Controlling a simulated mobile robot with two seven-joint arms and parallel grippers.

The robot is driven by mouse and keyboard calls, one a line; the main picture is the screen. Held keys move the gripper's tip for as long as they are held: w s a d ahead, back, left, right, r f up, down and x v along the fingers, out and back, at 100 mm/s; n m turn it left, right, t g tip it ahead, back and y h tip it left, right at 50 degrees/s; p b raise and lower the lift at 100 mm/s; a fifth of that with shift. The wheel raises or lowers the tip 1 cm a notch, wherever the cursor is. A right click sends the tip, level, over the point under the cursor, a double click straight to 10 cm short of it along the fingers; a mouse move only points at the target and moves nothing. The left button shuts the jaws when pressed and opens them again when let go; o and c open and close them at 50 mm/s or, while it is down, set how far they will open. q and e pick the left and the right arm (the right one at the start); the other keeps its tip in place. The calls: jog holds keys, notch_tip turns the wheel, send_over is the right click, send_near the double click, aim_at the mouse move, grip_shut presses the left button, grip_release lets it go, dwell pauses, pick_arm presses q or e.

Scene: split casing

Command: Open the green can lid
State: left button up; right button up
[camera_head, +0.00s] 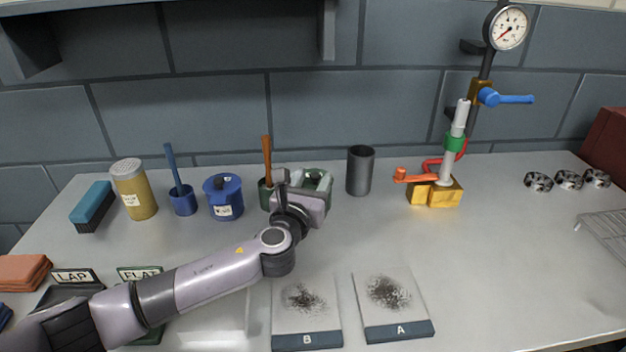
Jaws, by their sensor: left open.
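The green can (320,175) stands toward the back of the bench, in the middle of the view. My left gripper (302,188) is right in front of it and hides most of its body and lid. I cannot tell whether the fingers touch the lid, or whether the lid is up or down. The left gripper is open. My right gripper is not in view.
A green cup with an orange-handled tool (267,160) and a blue can (223,196) stand left of the green can. A dark cylinder (360,172) stands close on its right. Plates B (307,340) and A (399,331) lie in front.

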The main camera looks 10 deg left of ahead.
aim_at(312, 180)
pick_arm(q)
jog(key=shift+w, duration=0.25)
grip_shut()
jog(key=shift+w+r+g+p, duration=0.15)
jog(key=shift+r+g+p, duration=0.35)
jog(key=shift+p, duration=0.75)
jog(key=shift+w+r+n+g+p, duration=0.15)
jog(key=shift+r+n+g+p, duration=0.2)
jog(key=shift+p, duration=0.25)
jog(key=shift+w+a+r+n+g, duration=0.15)
jog(key=shift+w+r+n+g, duration=0.35)
jog(key=shift+g, duration=0.65)
jog(key=shift+w+a+r+n+g, duration=0.15)
jog(key=shift+w+r+g, duration=0.5)
jog(key=shift+g, duration=0.45)
grip_release()
